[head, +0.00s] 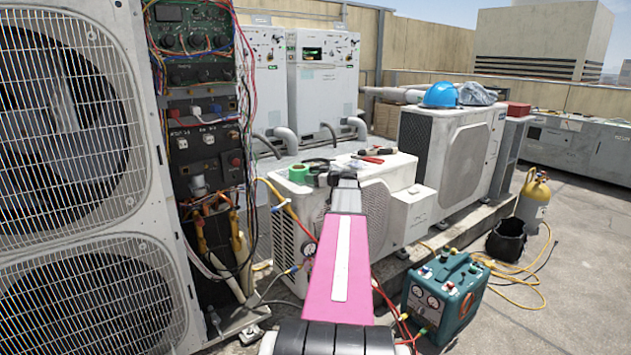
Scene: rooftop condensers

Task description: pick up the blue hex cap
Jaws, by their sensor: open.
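I cannot make out the blue hex cap in the head view; it may be hidden or too small to tell. My pink arm reaches forward over the near white condenser unit (385,180). My gripper (343,172) is at the arm's far end, by the top of this unit, seen from behind. It is open, but its fingertips are small and partly hidden by my arm. I cannot tell whether anything lies between them. Dark items beside the gripper are too small to name.
A roll of green tape (299,174) and red-handled tools (369,158) lie on the near unit. A blue hard hat (440,95) sits on the farther unit (465,150). A teal machine (446,296) with hoses, a black bucket (506,241) and a yellow cylinder (533,200) stand right.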

